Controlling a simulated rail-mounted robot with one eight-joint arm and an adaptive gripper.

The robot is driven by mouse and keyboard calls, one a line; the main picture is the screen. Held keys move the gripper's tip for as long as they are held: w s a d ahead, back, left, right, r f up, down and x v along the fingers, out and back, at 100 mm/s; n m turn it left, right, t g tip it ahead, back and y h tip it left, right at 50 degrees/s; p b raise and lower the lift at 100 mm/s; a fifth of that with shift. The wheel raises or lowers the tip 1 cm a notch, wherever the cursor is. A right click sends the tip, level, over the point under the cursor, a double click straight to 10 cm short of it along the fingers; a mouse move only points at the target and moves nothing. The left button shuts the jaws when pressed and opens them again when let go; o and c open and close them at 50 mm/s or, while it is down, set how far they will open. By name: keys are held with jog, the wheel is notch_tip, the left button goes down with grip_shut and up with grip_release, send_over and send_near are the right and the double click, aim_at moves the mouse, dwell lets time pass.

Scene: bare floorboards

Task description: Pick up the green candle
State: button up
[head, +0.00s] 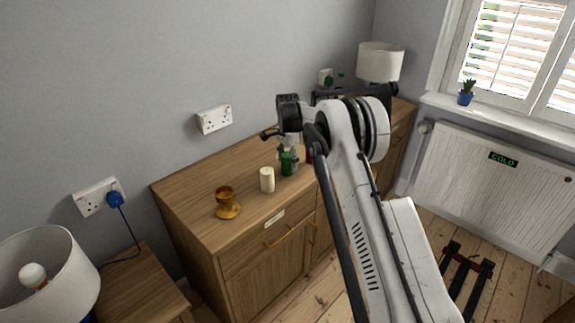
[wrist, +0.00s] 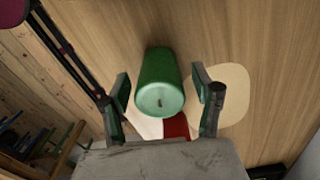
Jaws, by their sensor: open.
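The green candle (head: 287,163) stands on top of the wooden sideboard, partly covered by my gripper in the head view. In the wrist view the green candle (wrist: 155,75) shows its round top with a dark wick, between my two fingers. My gripper (wrist: 164,97) is open, with one finger on each side of the candle and a visible gap on the right. In the head view my gripper (head: 289,151) points down from above at the candle. Whether any finger touches the candle cannot be told.
A red thing (head: 309,155) shows just right of my gripper. A white lamp (head: 380,62) stands at the far end.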

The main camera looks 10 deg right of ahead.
jog(key=shift+f, duration=0.1)
jog(key=c, duration=1.3)
jog(key=shift+c, duration=0.2)
